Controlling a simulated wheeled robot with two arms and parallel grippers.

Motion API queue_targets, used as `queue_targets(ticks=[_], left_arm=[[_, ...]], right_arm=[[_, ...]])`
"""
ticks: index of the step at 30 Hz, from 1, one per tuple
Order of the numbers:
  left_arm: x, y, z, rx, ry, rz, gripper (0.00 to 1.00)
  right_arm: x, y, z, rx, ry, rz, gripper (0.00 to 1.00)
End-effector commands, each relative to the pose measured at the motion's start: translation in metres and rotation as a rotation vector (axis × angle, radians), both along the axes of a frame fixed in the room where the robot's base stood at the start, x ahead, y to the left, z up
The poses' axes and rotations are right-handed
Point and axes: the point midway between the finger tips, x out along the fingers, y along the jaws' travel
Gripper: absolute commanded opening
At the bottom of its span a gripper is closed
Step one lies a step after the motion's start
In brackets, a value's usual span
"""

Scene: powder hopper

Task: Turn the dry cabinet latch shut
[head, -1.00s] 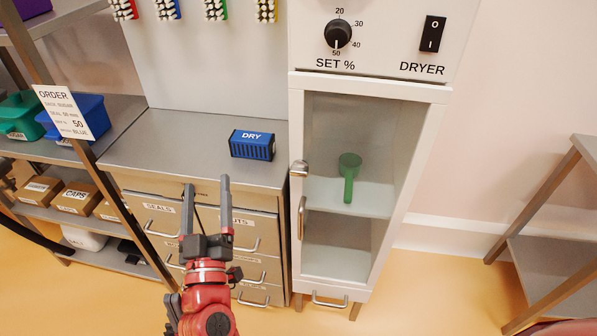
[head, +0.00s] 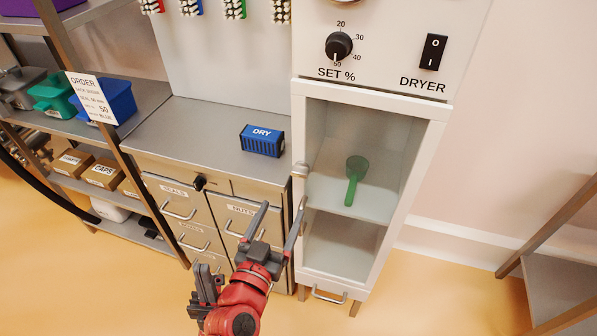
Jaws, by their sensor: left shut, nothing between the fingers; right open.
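The white dry cabinet (head: 381,91) stands under the dryer panel, and its glass door looks shut. A green scoop (head: 353,182) shows through the glass on the upper shelf. My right gripper (head: 281,212) is open and empty, its fingers spread in front of the drawers, just below and left of the latch and apart from it.
A blue DRY box (head: 262,140) lies on the grey counter (head: 195,128) left of the cabinet. A rack with bins (head: 118,102) and brown boxes (head: 104,171) stands at left. A metal side table (head: 560,278) is at right. Floor between is clear.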

Motion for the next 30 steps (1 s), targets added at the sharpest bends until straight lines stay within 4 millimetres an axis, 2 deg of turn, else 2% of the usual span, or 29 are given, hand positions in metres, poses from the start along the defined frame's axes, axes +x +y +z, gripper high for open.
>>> queue_targets(ticks=[9,15,21,29,30], left_arm=[[0.000,0.000,0.021,0.000,0.000,0.000,0.00],[0.000,0.000,0.030,0.000,0.000,0.000,0.00],[0.000,0.000,0.032,0.000,0.000,0.000,0.00],[0.000,0.000,0.032,0.000,0.000,0.000,0.00],[0.000,0.000,0.032,0.000,0.000,0.000,0.00]], right_arm=[[0.066,-0.024,0.003,0.002,0.003,-0.007,0.80],[0.098,-0.033,0.003,0.000,0.001,-0.004,0.80],[0.111,-0.037,0.001,0.000,-0.001,0.000,0.80],[0.112,-0.036,0.000,0.000,0.000,0.001,0.80],[0.112,-0.036,0.000,0.000,0.000,0.001,0.75]])
